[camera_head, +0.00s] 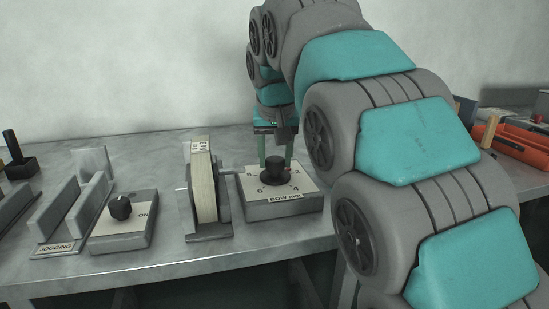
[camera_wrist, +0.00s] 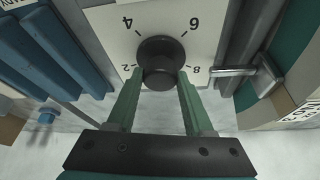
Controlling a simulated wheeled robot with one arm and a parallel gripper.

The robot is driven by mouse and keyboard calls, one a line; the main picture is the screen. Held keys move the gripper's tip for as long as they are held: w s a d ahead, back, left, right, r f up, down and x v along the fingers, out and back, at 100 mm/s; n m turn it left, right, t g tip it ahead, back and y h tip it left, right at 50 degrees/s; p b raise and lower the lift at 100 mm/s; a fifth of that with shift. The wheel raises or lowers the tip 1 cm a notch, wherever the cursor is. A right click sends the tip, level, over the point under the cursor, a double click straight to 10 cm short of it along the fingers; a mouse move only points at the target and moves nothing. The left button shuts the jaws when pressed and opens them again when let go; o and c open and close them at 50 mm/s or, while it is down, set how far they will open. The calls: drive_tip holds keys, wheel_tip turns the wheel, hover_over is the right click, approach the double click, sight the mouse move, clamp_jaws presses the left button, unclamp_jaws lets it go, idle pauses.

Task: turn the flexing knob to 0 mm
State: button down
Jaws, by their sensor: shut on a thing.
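The flexing knob (camera_head: 272,170) is a round black knob on a grey box with a pale dial plate (camera_head: 301,185) marked "BOW mm" and numbers including 2, 4, 6 and 8. My gripper (camera_head: 275,161) comes down from above, with its green fingers at the knob. In the wrist view, the knob (camera_wrist: 160,58) sits between the two fingertips (camera_wrist: 159,76), and the gripper is shut on it. The numbers 4 and 6 lie beyond the knob there, 2 at left and 8 at right. The 0 mark is hidden, and I cannot tell where the knob points.
A holder with a paper stack (camera_head: 203,182) stands close left of the dial box. Farther left are a box with a black knob marked "ON" (camera_head: 120,207) and the grey "JOGGING" plates (camera_head: 88,210). An orange tool (camera_head: 508,138) lies at right. Bare table shows in front.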

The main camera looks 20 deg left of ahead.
drive_tip(key=n+y, duration=0.1)
drive_tip(key=n, duration=0.1)
drive_tip(key=n+g+y, duration=0.1)
drive_tip(key=n, duration=0.2)
drive_tip(key=shift+w+d+n+b, duration=0.1)
drive_tip(key=shift+d+n+b, duration=0.05)
drive_tip(key=shift+n+b, duration=0.15)
drive_tip(key=n+g, duration=0.1)
drive_tip(key=n, duration=0.1)
drive_tip(key=n+g+y, duration=0.1)
drive_tip(key=n, duration=0.2)
drive_tip(key=shift+w+n, duration=0.1)
drive_tip(key=shift+n, duration=0.2)
drive_tip(key=shift+c, duration=1.4)
unclamp_jaws()
